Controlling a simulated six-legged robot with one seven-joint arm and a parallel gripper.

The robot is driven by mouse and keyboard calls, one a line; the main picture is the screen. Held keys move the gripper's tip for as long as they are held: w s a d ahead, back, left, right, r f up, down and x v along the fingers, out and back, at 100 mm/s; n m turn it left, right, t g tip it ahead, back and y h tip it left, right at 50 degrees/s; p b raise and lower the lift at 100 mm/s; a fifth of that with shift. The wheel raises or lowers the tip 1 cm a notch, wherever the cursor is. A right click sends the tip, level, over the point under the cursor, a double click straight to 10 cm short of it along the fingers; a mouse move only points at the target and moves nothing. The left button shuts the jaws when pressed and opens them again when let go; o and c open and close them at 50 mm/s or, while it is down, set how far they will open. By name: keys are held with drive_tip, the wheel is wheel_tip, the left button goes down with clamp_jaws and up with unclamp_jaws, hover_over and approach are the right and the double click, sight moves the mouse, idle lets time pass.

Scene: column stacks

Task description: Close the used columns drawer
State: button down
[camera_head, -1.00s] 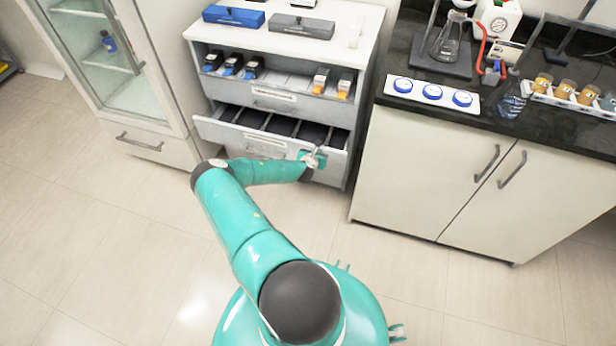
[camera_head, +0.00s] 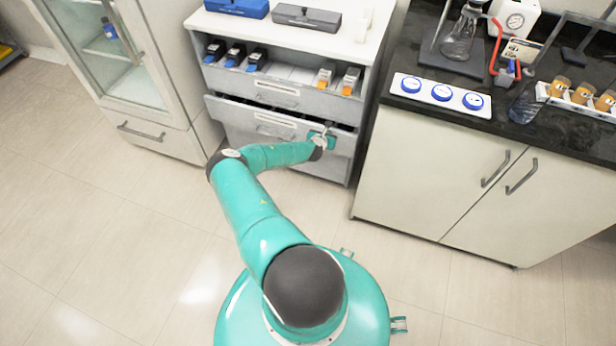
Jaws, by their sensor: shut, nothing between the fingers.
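The lower drawer (camera_head: 255,120) of the white cabinet, with a label holder on its front, stands slightly open. Only a narrow dark gap shows above its front panel. The upper drawer (camera_head: 285,92) above it holds several column cartridges, blue-ended ones on the left and orange-ended ones on the right. My gripper (camera_head: 328,130) is shut and empty at the right end of the lower drawer's front, by its top edge. Whether the fingers touch the panel is too small to tell.
A glass-door cabinet (camera_head: 110,50) stands to the left. A counter with a black top (camera_head: 420,112) stands to the right, carrying blue-capped jars, a flask and vials. Two cases, blue (camera_head: 238,6) and grey (camera_head: 306,18), lie on the cabinet top. The floor is clear.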

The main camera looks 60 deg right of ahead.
drive_tip(key=shift+d, duration=0.25)
drive_tip(key=shift+a, duration=0.15)
idle(0.3)
